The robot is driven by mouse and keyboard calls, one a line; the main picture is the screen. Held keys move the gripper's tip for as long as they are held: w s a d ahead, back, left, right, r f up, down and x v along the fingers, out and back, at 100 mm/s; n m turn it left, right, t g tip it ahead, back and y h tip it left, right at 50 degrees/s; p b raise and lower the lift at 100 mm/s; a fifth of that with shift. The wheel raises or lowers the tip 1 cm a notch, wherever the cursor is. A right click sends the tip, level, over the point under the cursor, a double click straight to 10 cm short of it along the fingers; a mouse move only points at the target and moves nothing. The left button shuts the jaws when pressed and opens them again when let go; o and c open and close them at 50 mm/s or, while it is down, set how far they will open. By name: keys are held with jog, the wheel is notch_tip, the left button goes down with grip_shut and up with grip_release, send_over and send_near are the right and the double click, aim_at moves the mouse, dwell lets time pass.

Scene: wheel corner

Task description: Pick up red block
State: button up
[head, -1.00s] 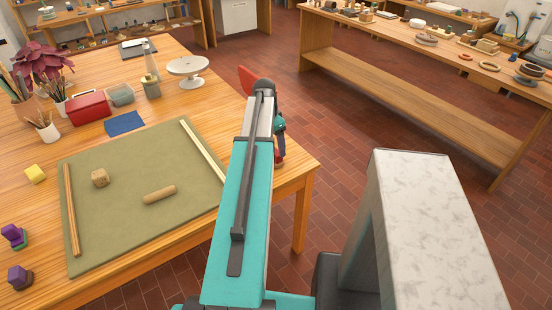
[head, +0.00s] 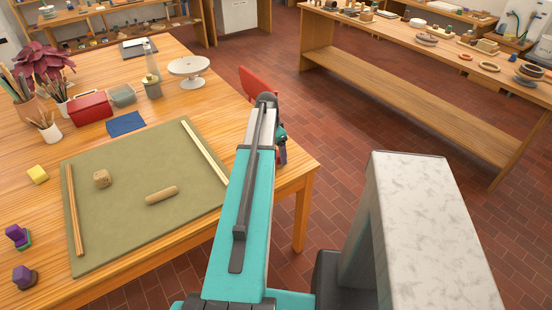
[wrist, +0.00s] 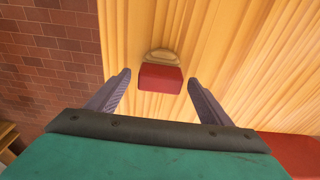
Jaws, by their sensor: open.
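The red block (wrist: 160,80) shows in the wrist view on the striped wooden tabletop, ahead of and between my fingers. A tan rounded piece (wrist: 163,55) lies right against its far side; I cannot tell whether they touch. My gripper (wrist: 159,77) is open, with one grey finger on each side of the block's line and nothing held. How high the fingers are above the table is hard to tell. In the head view my arm covers the spot, and I cannot make out the block there.
A red surface (wrist: 292,145) shows at the wrist view's lower right.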

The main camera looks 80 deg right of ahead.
jog(key=shift+f, duration=0.35)
dwell(0.3)
jog(key=c, duration=1.2)
